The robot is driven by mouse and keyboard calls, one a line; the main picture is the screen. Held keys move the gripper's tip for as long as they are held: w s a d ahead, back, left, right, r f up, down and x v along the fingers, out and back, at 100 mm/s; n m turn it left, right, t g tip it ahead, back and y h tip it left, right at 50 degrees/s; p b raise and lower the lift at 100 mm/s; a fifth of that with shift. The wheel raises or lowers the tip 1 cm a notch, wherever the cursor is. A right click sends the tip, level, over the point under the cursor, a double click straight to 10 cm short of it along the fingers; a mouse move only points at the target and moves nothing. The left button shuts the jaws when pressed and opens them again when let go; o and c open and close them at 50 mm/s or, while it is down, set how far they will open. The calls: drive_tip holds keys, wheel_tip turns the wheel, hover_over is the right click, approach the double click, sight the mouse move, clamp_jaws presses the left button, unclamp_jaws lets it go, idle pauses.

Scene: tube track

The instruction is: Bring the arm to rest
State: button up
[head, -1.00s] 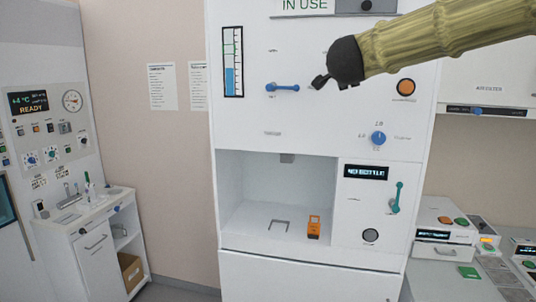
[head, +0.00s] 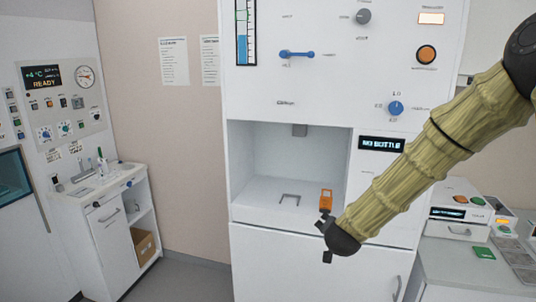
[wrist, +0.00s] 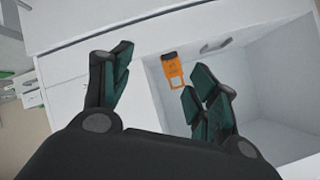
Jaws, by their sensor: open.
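My gripper (head: 325,237) is at the end of my yellow-green ribbed arm (head: 430,150), in front of the white cabinet (head: 290,247), just below its open bay in the head view. In the wrist view my gripper (wrist: 160,88) has its two dark green-padded fingers spread wide with nothing between them. An orange item (head: 326,196) stands in the bay near its front edge; in the wrist view the orange item (wrist: 175,70) shows beyond the fingers, apart from them.
The bay floor (head: 255,195) also has a grey bracket (head: 289,198). The panel above carries a blue lever (head: 297,54), a blue knob (head: 396,108) and an orange button (head: 426,54). A display (head: 381,144) reads "NO BOTTLE". A white side counter (head: 450,262) with devices stands at right. Open floor (head: 185,280) lies left.

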drive_tip(key=s+f+n+g+b, duration=0.1)
drive_tip(key=s+f+n+g, duration=0.1)
drive_tip(key=s+f, duration=0.75)
drive_tip(key=s+f+n+g+y+b, duration=0.15)
drive_tip(key=s+f, duration=0.45)
drive_tip(key=f, duration=0.6)
drive_tip(key=s+f+n+g+b, duration=0.1)
drive_tip(key=s+f+g, duration=0.1)
drive_tip(key=s+f, duration=0.7)
drive_tip(key=s+d+f+n+g, duration=0.1)
drive_tip(key=s+f+g, duration=0.1)
drive_tip(key=s+f, duration=0.3)
drive_tip(key=s+f+n+g+b, duration=0.1)
drive_tip(key=s+f, duration=0.4)
drive_tip(key=s, duration=0.7)
drive_tip(key=s+d+f+n+g+b, duration=0.1)
drive_tip(key=s+f+n+g, duration=0.1)
drive_tip(key=s+f, duration=0.3)
drive_tip(key=s+g, duration=0.1)
drive_tip(key=s, duration=0.3)
drive_tip(key=shift+s+d, duration=0.3)
